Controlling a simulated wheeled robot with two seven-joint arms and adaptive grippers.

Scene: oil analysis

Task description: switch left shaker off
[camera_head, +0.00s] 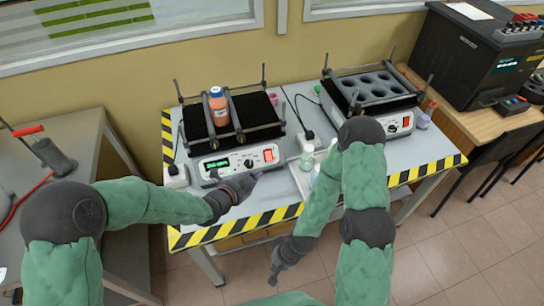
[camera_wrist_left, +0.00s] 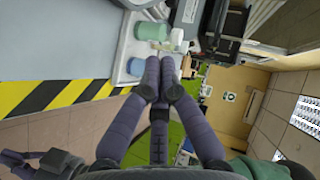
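The left shaker (camera_head: 240,162) is a white unit with a dark platform on the left of the table. Its front panel has a lit green display (camera_head: 216,164), a knob (camera_head: 247,163) and a red switch (camera_head: 268,155). A brown-orange bottle (camera_head: 218,106) with a white and blue cap stands on its platform. My left gripper (camera_head: 254,176) is just in front of the panel, below the knob and switch; contact cannot be told. In the left wrist view its fingers (camera_wrist_left: 160,66) are together with nothing between them. My right gripper (camera_head: 274,277) hangs low in front of the table; its finger gap is unclear.
A second shaker (camera_head: 393,123) with an empty holed rack stands to the right. Between the shakers is a tray (camera_head: 299,180) with small containers, including a green one (camera_wrist_left: 152,31). A black machine (camera_head: 470,60) stands far right. Striped tape (camera_head: 240,226) marks the table edge.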

